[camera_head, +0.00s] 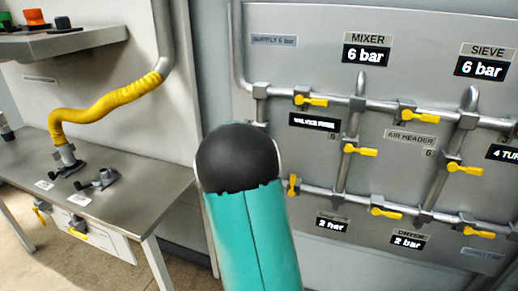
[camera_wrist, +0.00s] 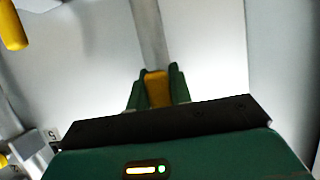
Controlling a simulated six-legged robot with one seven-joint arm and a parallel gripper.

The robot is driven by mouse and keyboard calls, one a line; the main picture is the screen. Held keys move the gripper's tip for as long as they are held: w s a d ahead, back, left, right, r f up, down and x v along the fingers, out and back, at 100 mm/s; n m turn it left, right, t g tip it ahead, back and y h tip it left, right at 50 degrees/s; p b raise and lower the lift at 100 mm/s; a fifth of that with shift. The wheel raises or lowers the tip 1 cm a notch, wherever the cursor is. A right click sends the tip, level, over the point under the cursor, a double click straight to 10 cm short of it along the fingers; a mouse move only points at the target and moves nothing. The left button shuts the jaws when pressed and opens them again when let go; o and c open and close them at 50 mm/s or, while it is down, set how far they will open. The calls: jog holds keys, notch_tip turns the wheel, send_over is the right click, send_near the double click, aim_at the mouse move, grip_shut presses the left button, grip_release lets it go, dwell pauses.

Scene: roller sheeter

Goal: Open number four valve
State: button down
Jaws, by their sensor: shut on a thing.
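In the wrist view my gripper (camera_wrist: 157,88) is shut on a yellow valve handle (camera_wrist: 156,90), which sits between its green fingers. A grey pipe (camera_wrist: 148,30) runs up behind the handle. In the head view my teal arm hides the gripper and the held handle. The wall panel (camera_head: 300,70) carries several yellow-handled valves on pipes. One upright yellow handle (camera_head: 293,185) is just right of my arm. Others, such as the upper left handle (camera_head: 311,100) and the lower middle handle (camera_head: 385,212), lie sideways. I cannot make out which valve is number four.
A steel bench (camera_head: 130,190) with a yellow hose (camera_head: 105,105) stands at the left. Readouts show 6 bar for the mixer (camera_head: 366,54) and sieve (camera_head: 486,66). Another yellow handle (camera_wrist: 12,25) is at the upper left of the wrist view.

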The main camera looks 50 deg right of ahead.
jog(key=c, duration=1.3)
grip_release()
jog(key=shift+o, duration=0.2)
jog(key=shift+w, duration=0.1)
jog(key=v, duration=1.4)
jog(key=s+a+n+y, duration=0.4)
jog(key=s+a, duration=0.2)
jog(key=a, duration=0.6)
jog(key=s+a+n+y, duration=0.4)
jog(key=s+a, duration=0.3)
jog(key=a, duration=0.4)
jog(key=s+a+n+y, duration=0.4)
jog(key=s+a, duration=0.3)
jog(key=a, duration=0.5)
jog(key=shift+a+n, duration=0.3)
jog(key=shift+n, duration=0.4)
